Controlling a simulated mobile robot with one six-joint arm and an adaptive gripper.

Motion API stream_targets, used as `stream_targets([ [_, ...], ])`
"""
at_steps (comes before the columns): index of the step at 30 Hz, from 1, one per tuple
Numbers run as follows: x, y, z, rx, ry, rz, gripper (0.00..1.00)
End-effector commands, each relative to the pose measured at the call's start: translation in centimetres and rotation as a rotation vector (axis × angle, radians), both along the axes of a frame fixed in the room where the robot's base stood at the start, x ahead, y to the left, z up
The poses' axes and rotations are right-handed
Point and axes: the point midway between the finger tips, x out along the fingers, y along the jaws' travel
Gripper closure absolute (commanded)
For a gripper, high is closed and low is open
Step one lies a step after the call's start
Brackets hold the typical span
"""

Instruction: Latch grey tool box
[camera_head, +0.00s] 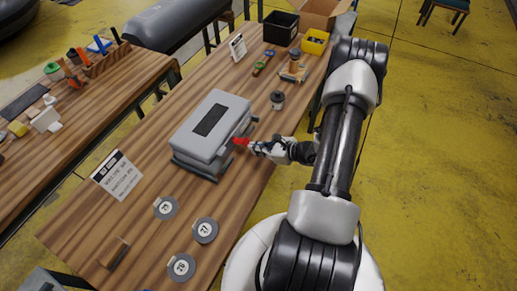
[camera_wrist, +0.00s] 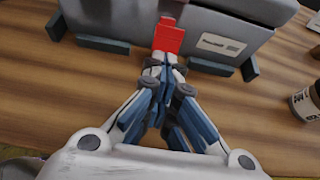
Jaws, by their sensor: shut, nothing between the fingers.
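The grey tool box (camera_head: 210,125) sits on the wooden table with its lid down. In the wrist view its front side (camera_wrist: 222,35) fills the top of the picture, with a white label to the right of the latch. The red latch (camera_wrist: 169,37) is on that front side and shows small in the head view (camera_head: 241,141). My gripper (camera_wrist: 165,72) is shut and empty, its fingertips right at the lower end of the latch. I cannot tell whether they touch it, or whether the latch is fastened. In the head view my gripper (camera_head: 250,146) comes in from the right.
Blue-grey blocks (camera_wrist: 103,44) stand around the base of the box. A dark-lidded jar (camera_head: 277,99) is on the table to the right. Round numbered discs (camera_head: 205,230) and a paper sign (camera_head: 117,175) lie nearer. A black bin (camera_head: 280,28) stands at the far end.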

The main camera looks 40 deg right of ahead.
Motion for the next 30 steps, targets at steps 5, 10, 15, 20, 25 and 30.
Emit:
stream_targets([
  [5, -0.7, -0.4, 1.0, -0.002, -0.014, 0.007, 1.00],
  [10, -2.4, -1.0, 1.5, -0.001, -0.010, 0.006, 1.00],
  [15, -4.0, -1.6, 2.0, 0.000, -0.009, 0.006, 1.00],
  [20, -5.4, -2.2, 2.5, 0.000, -0.008, 0.005, 1.00],
  [25, -6.7, -2.7, 3.0, 0.000, -0.006, 0.006, 1.00],
  [30, -7.0, -2.8, 3.1, 0.000, -0.006, 0.008, 1.00],
])
